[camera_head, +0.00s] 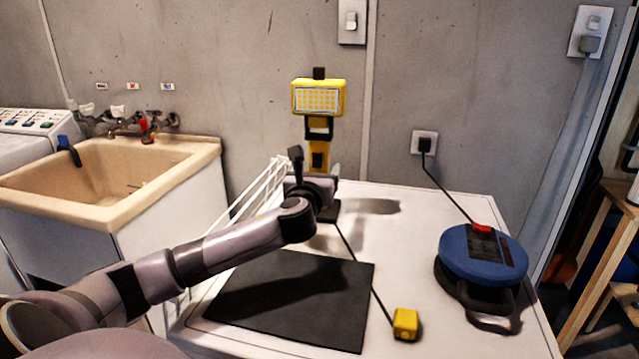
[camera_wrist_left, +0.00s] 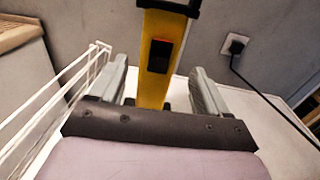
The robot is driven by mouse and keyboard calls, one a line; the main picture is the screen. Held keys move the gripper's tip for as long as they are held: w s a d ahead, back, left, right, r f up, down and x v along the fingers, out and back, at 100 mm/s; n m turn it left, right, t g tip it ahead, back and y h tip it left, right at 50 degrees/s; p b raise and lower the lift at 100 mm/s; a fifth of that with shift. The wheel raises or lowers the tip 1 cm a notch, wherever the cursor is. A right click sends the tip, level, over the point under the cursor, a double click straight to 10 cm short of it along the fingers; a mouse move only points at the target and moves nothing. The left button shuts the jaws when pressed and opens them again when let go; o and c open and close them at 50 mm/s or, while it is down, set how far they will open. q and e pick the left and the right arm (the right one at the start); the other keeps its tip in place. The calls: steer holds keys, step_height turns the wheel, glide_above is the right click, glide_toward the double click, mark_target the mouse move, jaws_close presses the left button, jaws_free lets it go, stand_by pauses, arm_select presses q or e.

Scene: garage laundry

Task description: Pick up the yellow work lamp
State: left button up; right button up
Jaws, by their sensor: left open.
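My left gripper (camera_head: 318,178) is at the post, below the lamp head. In the left wrist view the gripper's two grey fingers (camera_wrist_left: 158,85) are apart, one on each side of the post, with gaps on both sides. My right gripper is not in view.
A black mat (camera_head: 292,296) lies on the white table (camera_head: 400,262). A cord runs to a yellow block (camera_head: 405,324). A blue round device (camera_head: 483,254) stands at right, its cord plugged into the wall. A white wire rack (camera_head: 262,190) and a sink (camera_head: 110,212) are at left.

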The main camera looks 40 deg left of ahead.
mark_target(317, 166)
arm_select(q)
steer(key=shift+x, duration=2.5)
steer(key=shift+s+a, duration=0.1)
steer(key=shift+a, duration=0.05)
jaws_close()
steer(key=shift+r, duration=0.15)
